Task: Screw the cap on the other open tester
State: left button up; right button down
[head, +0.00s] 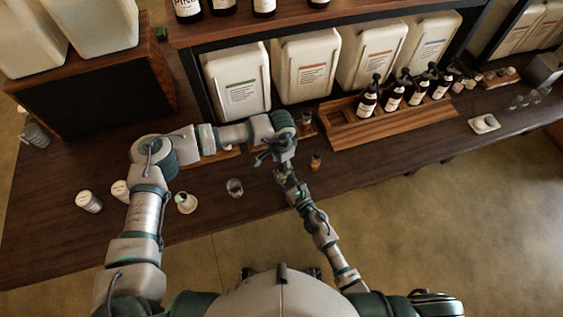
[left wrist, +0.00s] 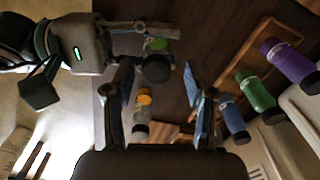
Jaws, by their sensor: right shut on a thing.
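My left gripper (head: 280,150) is above the table, close to the right gripper. In the left wrist view its two fingers (left wrist: 162,105) stand apart, with nothing visibly clamped between them. My right gripper (head: 286,176) is just below it and shut on a small tester with a green band and a dark end (left wrist: 155,62). Whether that dark end is a cap, and whether it is screwed on, I cannot tell. A small orange-banded tester (head: 315,162) stands on the table right of both grippers. A similar orange-banded one shows between the left fingers (left wrist: 143,110), farther off.
A wooden tray (head: 430,118) holds pump bottles at right.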

pick_arm(q)
jog(key=shift+r, duration=0.1)
jog(key=shift+r, duration=2.15)
jog(key=shift+s+d, duration=0.1)
jog(key=shift+c, duration=0.3)
